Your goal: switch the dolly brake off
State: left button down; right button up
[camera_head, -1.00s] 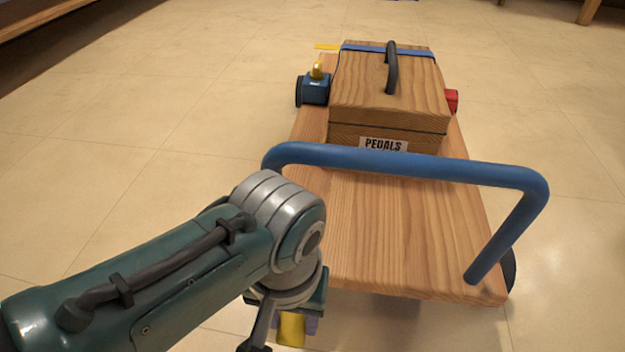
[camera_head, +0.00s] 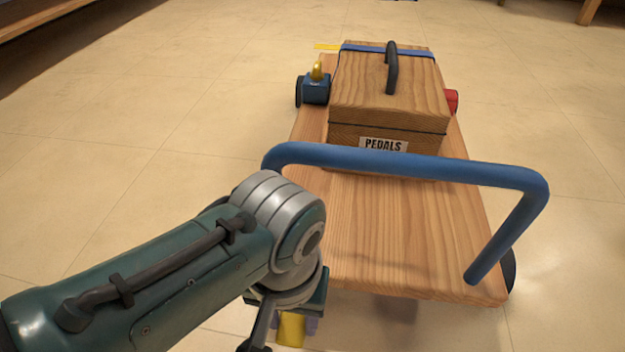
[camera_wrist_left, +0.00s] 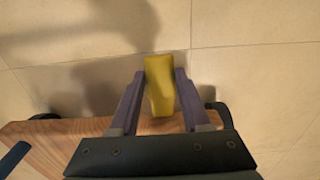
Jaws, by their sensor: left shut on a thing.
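The dolly is a wooden platform (camera_head: 400,250) with a blue push handle (camera_head: 400,162) across its near end. A yellow lever (camera_wrist_left: 160,88) sticks out past the near edge of the platform, and I take it for the brake lever. My left gripper (camera_wrist_left: 160,75) has its two purple fingers on either side of the lever and is shut on it. In the head view the lever (camera_head: 291,330) shows below my left wrist, at the platform's near left corner. The lever's base is hidden. My right gripper is not in view.
A wooden box labelled PEDALS (camera_head: 385,105) sits on the platform under a blue strap (camera_head: 385,49). A blue block with a yellow knob (camera_head: 316,85) is at the left edge, a red part (camera_head: 452,100) at the right. The tiled floor (camera_head: 150,110) around is clear.

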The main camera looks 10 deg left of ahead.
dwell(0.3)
pick_arm(q)
jog(key=shift+r+g+b, duration=0.1)
jog(key=shift+g+b, duration=0.2)
jog(key=shift+g, duration=0.1)
jog(key=shift+r+g, duration=0.2)
jog(key=shift+g, duration=0.1)
jog(key=shift+c, duration=1.8)
grip_release()
jog(key=shift+w, duration=0.1)
